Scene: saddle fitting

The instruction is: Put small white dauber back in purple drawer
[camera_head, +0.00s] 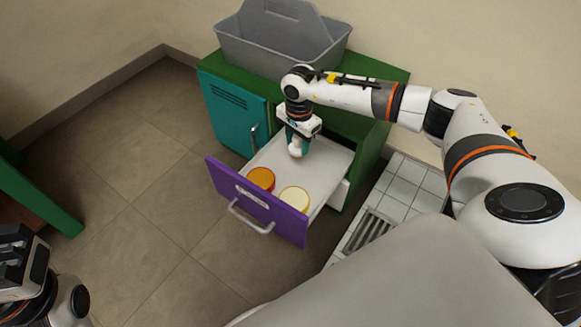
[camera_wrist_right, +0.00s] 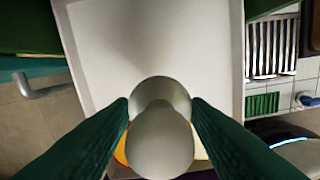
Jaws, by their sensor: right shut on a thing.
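The small white dauber (camera_wrist_right: 160,140) is between the green fingers of my right gripper (camera_wrist_right: 160,125) in the right wrist view, and the fingers are shut on it. In the head view the dauber (camera_head: 296,148) shows below my right gripper (camera_head: 298,135), over the inside of the open drawer. The purple drawer (camera_head: 262,212) is pulled out, with a white interior and a grey handle. I cannot tell whether the dauber touches the drawer floor. My left gripper (camera_head: 22,262) is at the lower left edge, partly cut off, and its fingers are unclear.
An orange-lidded tin (camera_head: 261,178) and a cream-lidded tin (camera_head: 295,199) sit in the drawer's front part. A grey caddy (camera_head: 280,45) stands on the green cabinet (camera_head: 385,78). A teal door (camera_head: 233,112) is left of the drawer. White tiles with a grate (camera_head: 370,232) lie at right.

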